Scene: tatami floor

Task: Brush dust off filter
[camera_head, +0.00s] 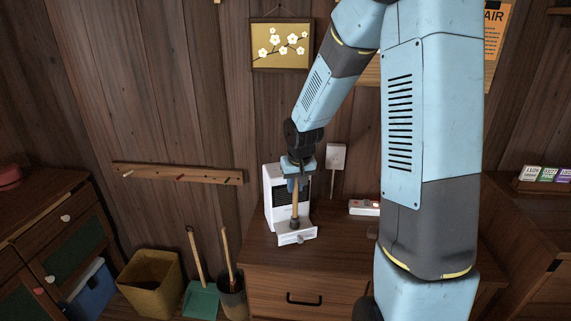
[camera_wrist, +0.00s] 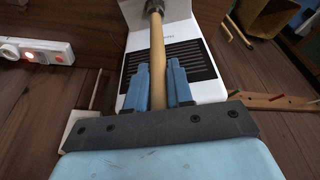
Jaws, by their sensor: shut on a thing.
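A white appliance (camera_head: 271,205) with a dark slatted grille stands on the wooden cabinet. A white drawer-like part (camera_head: 297,238) with a round knob juts out low at its front. My gripper (camera_head: 297,184) is in front of the grille, shut on the wooden handle of a brush (camera_head: 295,207). The brush points down, its dark head at or just above the jutting part; I cannot tell whether they touch. In the wrist view, blue fingers (camera_wrist: 160,88) flank the handle (camera_wrist: 157,55), with the grille (camera_wrist: 188,66) behind. No separate filter or dust can be made out.
A peg rail (camera_head: 178,174) is on the wall. A yellow bin (camera_head: 151,279) and a dustpan (camera_head: 201,300) stand left of the cabinet (camera_head: 270,276).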

